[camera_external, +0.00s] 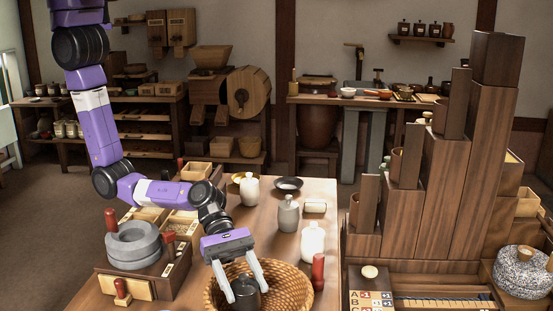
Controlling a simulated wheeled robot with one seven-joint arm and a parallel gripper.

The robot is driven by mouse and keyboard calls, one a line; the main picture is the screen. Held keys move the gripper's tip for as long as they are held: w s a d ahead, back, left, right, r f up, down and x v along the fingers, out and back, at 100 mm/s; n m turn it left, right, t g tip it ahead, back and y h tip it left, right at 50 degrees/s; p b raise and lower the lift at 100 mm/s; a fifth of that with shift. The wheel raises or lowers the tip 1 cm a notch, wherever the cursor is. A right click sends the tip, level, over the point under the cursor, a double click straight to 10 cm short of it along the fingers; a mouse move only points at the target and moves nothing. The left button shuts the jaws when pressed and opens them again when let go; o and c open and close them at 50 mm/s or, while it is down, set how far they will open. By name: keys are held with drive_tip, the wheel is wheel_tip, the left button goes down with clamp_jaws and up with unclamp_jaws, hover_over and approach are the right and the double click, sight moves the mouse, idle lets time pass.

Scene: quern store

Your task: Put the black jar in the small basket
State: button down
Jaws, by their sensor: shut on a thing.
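A black jar (245,294) is between the two fingers of my gripper (240,286), which is shut on it. The jar is upright and shows in front of the inside of a woven basket (294,287) at the front of the table. Whether the jar touches the basket's bottom I cannot tell. The bottom edge of the picture cuts off the lower parts of the jar and basket.
A white jar (313,243) and a red-handled object (318,270) stand close to the basket's right side. A grey jar (288,215) and a cream jar (250,191) are behind. A stone hand mill (134,245) stands left. Tall stepped wooden boxes (437,190) rise at right.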

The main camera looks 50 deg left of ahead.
drive_tip(key=shift+f, duration=0.1)
drive_tip(key=shift+c, duration=2.4)
unclamp_jaws()
drive_tip(key=shift+a, duration=0.2)
drive_tip(key=v, duration=1.1)
drive_tip(key=shift+a+r+p, duration=0.25)
drive_tip(key=shift+p, duration=0.15)
drive_tip(key=shift+w, duration=0.1)
